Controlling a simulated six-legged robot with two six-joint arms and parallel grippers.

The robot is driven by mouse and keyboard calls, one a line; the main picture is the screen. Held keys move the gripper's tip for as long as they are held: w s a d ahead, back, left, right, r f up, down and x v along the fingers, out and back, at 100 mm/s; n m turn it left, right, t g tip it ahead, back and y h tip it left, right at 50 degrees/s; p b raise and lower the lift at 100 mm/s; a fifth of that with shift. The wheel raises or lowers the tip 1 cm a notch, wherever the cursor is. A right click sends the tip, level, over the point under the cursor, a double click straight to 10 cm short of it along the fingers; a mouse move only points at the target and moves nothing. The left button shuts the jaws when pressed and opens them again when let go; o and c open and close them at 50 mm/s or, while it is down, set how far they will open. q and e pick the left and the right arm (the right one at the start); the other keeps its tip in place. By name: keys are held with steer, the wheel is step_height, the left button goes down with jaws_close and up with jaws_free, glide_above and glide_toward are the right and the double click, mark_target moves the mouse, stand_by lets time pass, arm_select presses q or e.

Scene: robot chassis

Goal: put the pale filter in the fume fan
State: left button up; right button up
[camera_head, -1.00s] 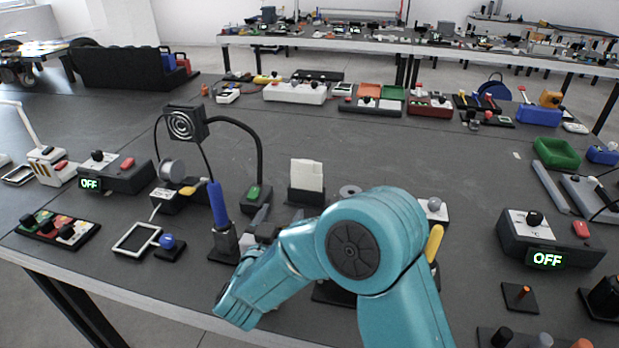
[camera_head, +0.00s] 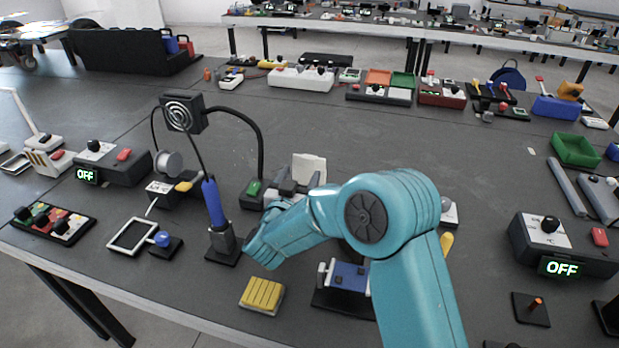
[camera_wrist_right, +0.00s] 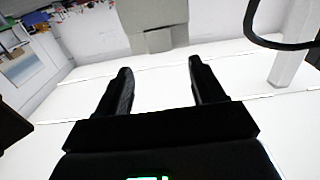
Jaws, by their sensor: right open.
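The pale filter (camera_head: 309,166), a cream upright sheet, stands near the middle of the bench in the head view. Its lower part is hidden behind my right gripper. My right gripper (camera_head: 299,183) is open just in front of it. I cannot tell whether the filter lies between the fingers. In the right wrist view the two dark fingers (camera_wrist_right: 160,88) stand apart, with pale surfaces beyond them and nothing clearly gripped. The fume fan (camera_head: 183,113), a black square with a spiral grille, stands to the left on a curved black hose. My left gripper is out of view.
A blue-handled iron (camera_head: 213,203) stands upright left of my right gripper. A yellow ridged block (camera_head: 262,295) and a blue clamp (camera_head: 348,277) lie in front. An OFF box (camera_head: 562,240) is at right. The bench beyond the filter is mostly clear.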

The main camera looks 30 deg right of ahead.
mark_target(308, 159)
steer(key=x, duration=0.7)
steer(key=shift+p, duration=0.35)
steer(key=shift+f, duration=0.1)
steer(key=c, duration=1.2)
jaws_close()
